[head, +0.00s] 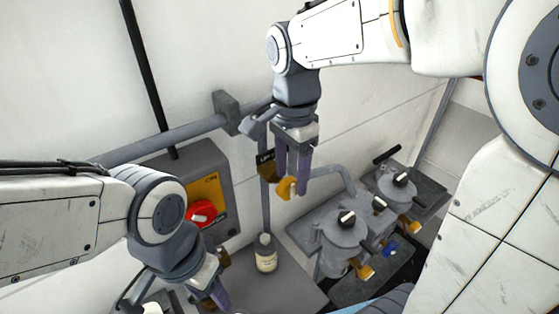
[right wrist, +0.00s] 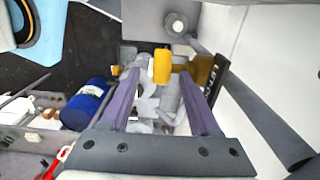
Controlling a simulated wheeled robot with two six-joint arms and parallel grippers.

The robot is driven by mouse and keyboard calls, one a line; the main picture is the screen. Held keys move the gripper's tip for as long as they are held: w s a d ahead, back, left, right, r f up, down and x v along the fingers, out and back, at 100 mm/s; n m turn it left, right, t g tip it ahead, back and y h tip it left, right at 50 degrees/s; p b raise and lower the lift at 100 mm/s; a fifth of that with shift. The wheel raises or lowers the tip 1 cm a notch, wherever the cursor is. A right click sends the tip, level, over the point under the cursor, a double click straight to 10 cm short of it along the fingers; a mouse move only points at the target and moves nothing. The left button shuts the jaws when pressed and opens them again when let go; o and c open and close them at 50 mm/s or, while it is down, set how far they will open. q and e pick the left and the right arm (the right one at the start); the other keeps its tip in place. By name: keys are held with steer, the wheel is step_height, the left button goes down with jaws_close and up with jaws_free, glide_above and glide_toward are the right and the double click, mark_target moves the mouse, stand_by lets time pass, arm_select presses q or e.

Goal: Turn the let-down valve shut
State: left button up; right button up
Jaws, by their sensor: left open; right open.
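The let-down valve's yellow handle (head: 285,189) is at the wall pipe, below a dark label (head: 265,158) that is partly hidden. My right gripper (head: 294,186) points down at it with fingers apart. In the right wrist view the yellow handle (right wrist: 162,66) shows between the fingertips of the open right gripper (right wrist: 161,76); I cannot tell whether they touch it. The label there reads "LET" (right wrist: 214,78), the rest cut off. My left gripper (head: 216,297) is open at the lower left, away from the valve and partly out of frame.
A grey box with a red knob (head: 201,213) is on the wall at left. A labelled bottle (head: 266,254) stands below the pipe. A blue cylinder (right wrist: 86,104) shows in the right wrist view.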

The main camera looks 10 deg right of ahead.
steer(key=shift+f, duration=1.3)
jaws_close()
